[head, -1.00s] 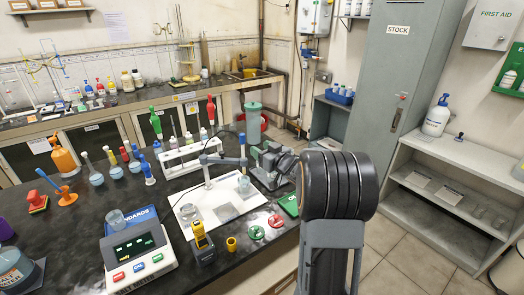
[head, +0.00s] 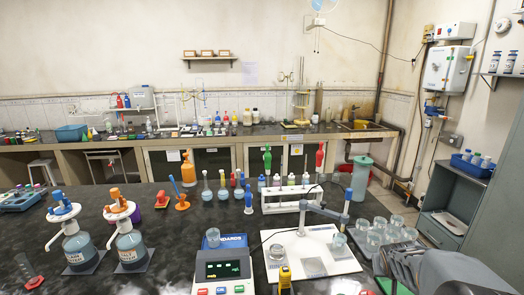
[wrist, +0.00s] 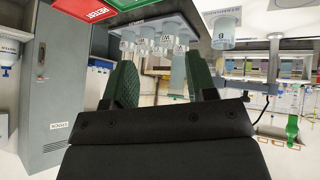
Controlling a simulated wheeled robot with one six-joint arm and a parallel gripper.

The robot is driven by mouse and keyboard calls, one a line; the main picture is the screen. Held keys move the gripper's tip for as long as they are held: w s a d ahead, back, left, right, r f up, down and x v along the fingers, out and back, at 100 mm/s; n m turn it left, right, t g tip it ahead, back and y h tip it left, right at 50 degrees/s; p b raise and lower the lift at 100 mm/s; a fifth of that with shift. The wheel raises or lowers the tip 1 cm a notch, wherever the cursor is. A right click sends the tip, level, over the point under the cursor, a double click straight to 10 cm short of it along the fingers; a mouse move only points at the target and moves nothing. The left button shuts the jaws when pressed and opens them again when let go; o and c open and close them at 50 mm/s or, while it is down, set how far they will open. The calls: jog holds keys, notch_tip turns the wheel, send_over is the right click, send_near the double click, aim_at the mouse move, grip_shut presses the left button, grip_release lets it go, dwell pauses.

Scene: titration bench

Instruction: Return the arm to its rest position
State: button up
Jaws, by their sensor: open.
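My gripper (wrist: 160,78) shows in the wrist view, where the scene appears upside down. Its two green ribbed fingers stand apart, and nothing is visibly clamped between them. Several labelled beakers (wrist: 160,45) appear beyond and between the fingers; a translucent grey cylinder sits behind the right finger, and I cannot tell its distance. In the head view my grey arm (head: 435,272) reaches in at the lower right, beside the black bench. The fingers do not show there.
On the bench stand several beakers (head: 376,236) near my arm, a white stirrer plate (head: 325,262) with a probe stand, a balance (head: 223,266) and a white tube rack (head: 290,205). A grey cabinet (head: 497,225) stands at the right. Two dispenser bottles (head: 78,250) (head: 131,248) stand left.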

jog(key=s+a+r+n+g+y, duration=0.1)
jog(key=s+a+r+y, duration=0.1)
jog(key=s+a, duration=0.5)
jog(key=s+a+r+n+g+y, duration=0.1)
jog(key=s+a+r+y, duration=0.1)
jog(key=s+a, duration=0.5)
jog(key=shift+s+a+r+n, duration=0.35)
jog(key=shift+a+r, duration=0.4)
jog(key=shift+a, duration=1.7)
